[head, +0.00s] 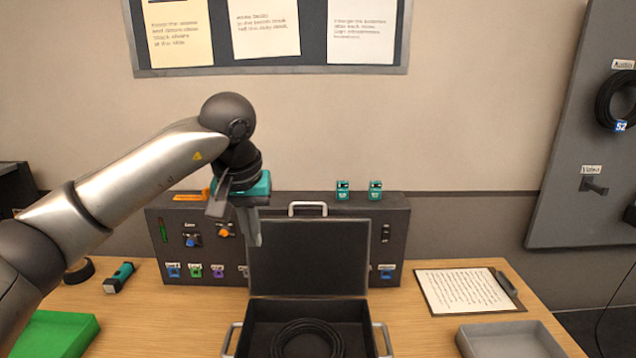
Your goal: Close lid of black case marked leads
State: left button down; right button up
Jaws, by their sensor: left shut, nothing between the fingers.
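The black case (261,319) sits open at the front middle of the wooden table. Its lid (309,257) stands upright at the back, and a coiled black cable (307,341) lies inside. Metal handles show at both sides of the case. Any marking on it cannot be read here. My left gripper (254,243) is shut and empty, pointing down at the upper left of the lid; I cannot tell whether it touches the lid. My right gripper is not in view.
A dark panel box (180,256) with knobs and sockets stands behind the lid. A clipboard (463,291) and grey tray (512,341) lie to the right. A green tray (55,335) and a small black-and-green device (118,277) lie to the left.

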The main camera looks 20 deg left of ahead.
aim_at(325, 256)
jog(key=i, duration=1.1)
